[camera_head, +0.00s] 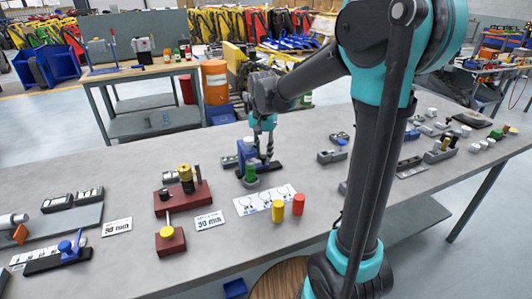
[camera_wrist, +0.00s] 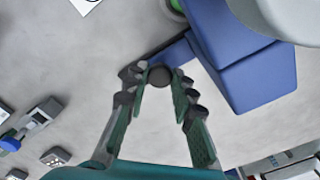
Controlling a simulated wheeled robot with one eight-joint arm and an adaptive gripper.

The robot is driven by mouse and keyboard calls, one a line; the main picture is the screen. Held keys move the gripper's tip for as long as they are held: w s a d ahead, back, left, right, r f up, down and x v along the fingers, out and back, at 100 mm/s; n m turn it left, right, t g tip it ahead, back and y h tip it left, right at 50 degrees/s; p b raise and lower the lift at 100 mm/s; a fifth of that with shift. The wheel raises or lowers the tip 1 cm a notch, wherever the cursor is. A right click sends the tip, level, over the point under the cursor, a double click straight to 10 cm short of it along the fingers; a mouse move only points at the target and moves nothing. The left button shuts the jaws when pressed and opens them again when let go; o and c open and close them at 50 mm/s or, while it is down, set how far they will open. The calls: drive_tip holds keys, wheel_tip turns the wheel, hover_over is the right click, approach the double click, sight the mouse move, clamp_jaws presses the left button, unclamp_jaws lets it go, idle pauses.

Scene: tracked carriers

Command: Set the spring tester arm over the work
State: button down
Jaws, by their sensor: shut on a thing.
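The spring tester (camera_head: 246,152) stands near the middle of the bench, a blue body on a black base (camera_head: 262,179). A green round piece (camera_head: 250,175), seemingly the work, is at its front; only a green edge (camera_wrist: 176,8) shows in the wrist view. In the wrist view the blue body (camera_wrist: 240,55) fills the upper right, and a short blue arm (camera_wrist: 172,54) ends in a dark round knob (camera_wrist: 159,75). My gripper (camera_head: 267,152) is at the tester's right side, its fingers shut on the knob. Whether the arm is over the green piece is unclear.
A picture card (camera_head: 262,201), a yellow cylinder (camera_head: 278,211) and a red cylinder (camera_head: 298,204) are in front. Red-based fixtures (camera_head: 183,196) stand left. Grey blocks (camera_head: 331,156) lie right.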

drive_tip(key=c, duration=1.3)
unclamp_jaws()
drive_tip(key=shift+s+a, duration=0.1)
drive_tip(key=shift+a, duration=0.2)
drive_tip(key=shift+o, duration=0.2)
wheel_tip(320, 180, up, 12)
drive_tip(key=shift+s+d, duration=0.1)
